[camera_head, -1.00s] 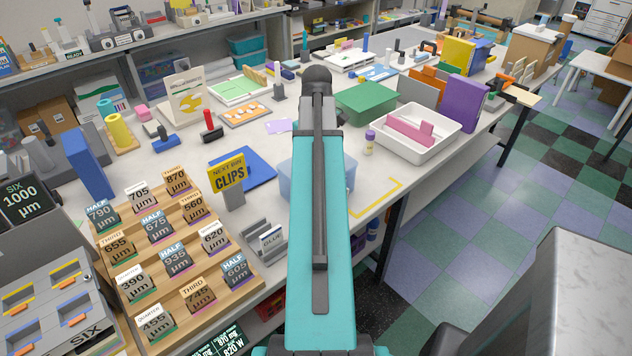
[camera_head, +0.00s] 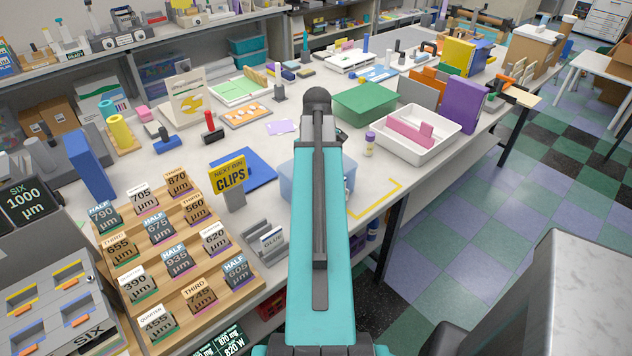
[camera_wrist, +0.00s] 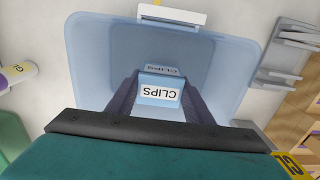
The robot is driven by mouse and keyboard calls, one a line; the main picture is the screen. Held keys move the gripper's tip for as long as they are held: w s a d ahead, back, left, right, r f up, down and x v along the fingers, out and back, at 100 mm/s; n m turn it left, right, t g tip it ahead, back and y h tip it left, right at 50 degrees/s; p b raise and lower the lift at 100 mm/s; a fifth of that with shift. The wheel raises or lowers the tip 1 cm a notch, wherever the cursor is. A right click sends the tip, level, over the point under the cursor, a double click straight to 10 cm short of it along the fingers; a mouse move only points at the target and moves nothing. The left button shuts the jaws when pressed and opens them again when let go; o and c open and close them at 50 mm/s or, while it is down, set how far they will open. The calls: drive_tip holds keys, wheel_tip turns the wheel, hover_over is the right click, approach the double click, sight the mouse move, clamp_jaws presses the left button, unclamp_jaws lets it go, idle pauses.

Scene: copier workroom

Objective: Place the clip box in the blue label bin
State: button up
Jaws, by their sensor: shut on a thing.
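The clip box (camera_wrist: 160,95) is a small light blue box with a white CLIPS label. In the wrist view my gripper (camera_wrist: 160,98) is shut on it, one dark finger on each side. The bin, a pale blue open tub (camera_wrist: 90,60), lies behind the box in the wrist view, so the box is over or within its opening; its height above the floor is unclear. A white tab (camera_wrist: 172,15) shows at the bin's rim. In the head view the bin (camera_head: 287,180) is partly hidden behind my teal arm, which also hides the gripper and box.
A yellow CLIPS sign (camera_head: 228,175) and a grey holder (camera_head: 262,238) stand left of the bin. A wooden rack of labelled blocks (camera_head: 235,285) is nearer. A glue bottle (camera_head: 369,145), a green box (camera_head: 365,104) and a white tray (camera_head: 440,150) are to the right.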

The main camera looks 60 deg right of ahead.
drive_tip(key=shift+f, duration=1.3)
drive_tip(key=shift+f, duration=0.1)
drive_tip(key=o, duration=1.2)
drive_tip(key=shift+r, duration=0.25)
drive_tip(key=shift+r+b, duration=0.7)
drive_tip(key=shift+r, duration=5.2)
